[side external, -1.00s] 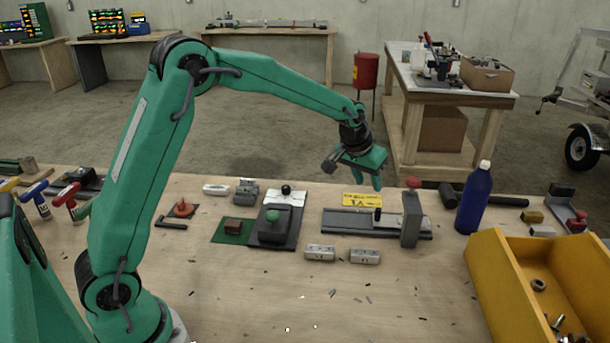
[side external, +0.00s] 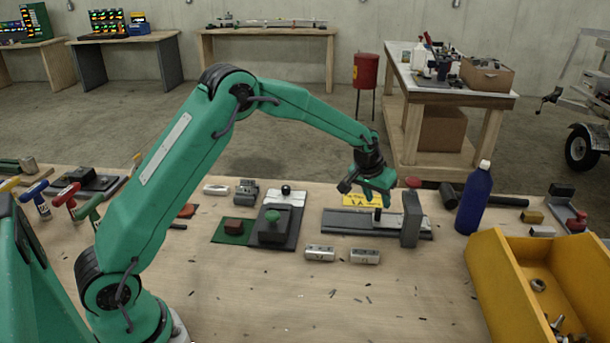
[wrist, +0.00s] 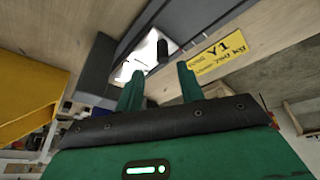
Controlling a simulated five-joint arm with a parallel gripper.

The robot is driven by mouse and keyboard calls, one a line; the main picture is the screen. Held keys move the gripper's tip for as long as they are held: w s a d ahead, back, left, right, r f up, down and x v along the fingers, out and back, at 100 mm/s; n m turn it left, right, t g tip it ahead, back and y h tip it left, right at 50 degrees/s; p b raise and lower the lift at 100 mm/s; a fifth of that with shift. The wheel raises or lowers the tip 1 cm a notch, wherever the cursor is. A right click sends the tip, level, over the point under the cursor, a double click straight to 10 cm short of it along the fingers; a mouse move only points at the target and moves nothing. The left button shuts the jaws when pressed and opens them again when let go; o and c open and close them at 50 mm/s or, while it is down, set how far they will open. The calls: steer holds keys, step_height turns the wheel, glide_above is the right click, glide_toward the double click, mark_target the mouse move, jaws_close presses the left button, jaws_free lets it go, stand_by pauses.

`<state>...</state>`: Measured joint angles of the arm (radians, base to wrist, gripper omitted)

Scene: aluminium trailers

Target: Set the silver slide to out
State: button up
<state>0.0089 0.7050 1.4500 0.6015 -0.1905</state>
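The silver slide (side external: 392,218) lies on a dark grey rail (side external: 345,224) right of centre on the bench. A small black knob (side external: 377,214) stands up from it. In the wrist view the slide (wrist: 138,62) is a bright plate and its knob (wrist: 163,50) appears between and beyond my fingertips. My gripper (side external: 380,202) hangs just above the knob, pointing down. In the wrist view my gripper (wrist: 158,78) is open, its two green fingers apart with nothing between them. I cannot tell whether a finger touches the knob.
An upright grey block (side external: 411,218) stands at the rail's right part. A yellow plate marked Y1 (wrist: 218,55) lies behind the rail. A blue bottle (side external: 474,200) and yellow bin (side external: 500,262) are to the right.

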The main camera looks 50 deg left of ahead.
mark_target(379, 209)
steer(key=shift+a+x, duration=0.15)
steer(key=shift+x, duration=1.3)
steer(key=shift+a+x, duration=0.1)
steer(key=shift+x, duration=1.35)
steer(key=shift+s, duration=0.1)
jaws_close()
